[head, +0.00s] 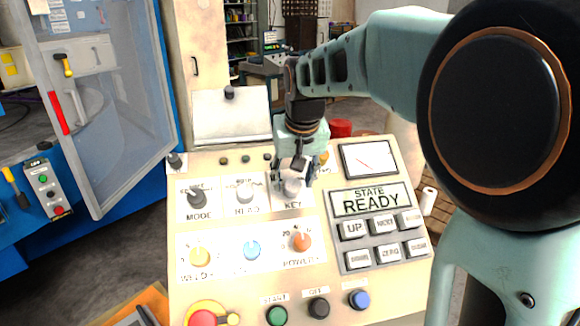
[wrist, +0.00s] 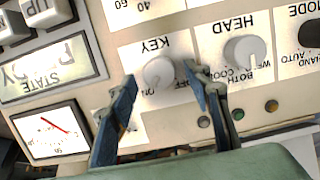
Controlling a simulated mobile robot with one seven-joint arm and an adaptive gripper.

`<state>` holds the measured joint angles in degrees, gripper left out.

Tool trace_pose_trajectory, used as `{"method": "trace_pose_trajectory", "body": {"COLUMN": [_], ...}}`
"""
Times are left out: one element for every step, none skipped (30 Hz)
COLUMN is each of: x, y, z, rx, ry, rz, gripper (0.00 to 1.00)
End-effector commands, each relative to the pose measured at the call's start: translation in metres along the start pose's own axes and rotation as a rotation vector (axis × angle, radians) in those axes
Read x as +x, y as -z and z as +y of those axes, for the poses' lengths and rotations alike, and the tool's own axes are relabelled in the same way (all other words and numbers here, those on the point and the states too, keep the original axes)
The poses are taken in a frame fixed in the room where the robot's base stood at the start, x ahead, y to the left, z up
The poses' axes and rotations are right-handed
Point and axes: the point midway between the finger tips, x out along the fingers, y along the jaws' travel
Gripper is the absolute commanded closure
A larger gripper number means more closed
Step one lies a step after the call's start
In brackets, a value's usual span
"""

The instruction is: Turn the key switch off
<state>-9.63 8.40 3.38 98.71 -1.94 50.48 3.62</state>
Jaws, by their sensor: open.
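The key switch is a pale round knob on the sloped panel, under my gripper in the head view (head: 292,187) and central in the upside-down wrist view (wrist: 159,73). OFF and ON labels are printed beside it; I cannot tell which it points to. My gripper (head: 291,178) is open and empty-handed over the knob. In the wrist view the two blue fingers (wrist: 158,78) stand on either side of the knob, with gaps visible. Contact with the panel cannot be told.
The HEAD knob (wrist: 243,50) sits close beside one finger, and the MODE knob (head: 197,198) is farther left. A READY display (head: 371,201) and a meter (head: 369,158) are to the right. Several colored knobs and buttons lie below, with a red button (head: 203,318) at lower left.

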Motion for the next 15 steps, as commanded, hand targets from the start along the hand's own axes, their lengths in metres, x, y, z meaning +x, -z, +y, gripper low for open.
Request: {"method": "trace_pose_trajectory", "body": {"x": [0.0054,0.0078,0.0101,0.0114,0.0124,0.0132,0.0136,0.0138,0.0139,0.0138,0.0138,0.0138,0.0138,0.0138,0.0137], "y": [0.0000,-0.0001,-0.0001,0.0000,0.0002,0.0003,0.0004,0.0004,0.0004,0.0003,0.0003,0.0002,0.0002,0.0002,0.0002], "z": [0.0000,0.0000,0.0000,0.0000,0.0000,0.0000,0.0000,0.0000,0.0000,0.0000,0.0001,0.0001,0.0001,0.0001,0.0001], "rx": [0.000,0.000,0.000,0.000,0.000,0.000,0.000,0.000,0.000,0.000,0.000,0.000,0.000,0.000,0.000], "ry": [0.000,0.000,0.000,0.000,0.000,0.000,0.000,0.000,0.000,0.000,0.000,0.000,0.000,0.000,0.000], "rz": [-0.001,-0.001,-0.001,0.000,0.000,0.001,0.002,0.002,0.002,0.002,0.002,0.001,0.001,0.001,0.001], "gripper": [0.55,0.55,0.55,0.55,0.55,0.55,0.55,0.55,0.55,0.55,0.55,0.55,0.55,0.57,0.61]}}
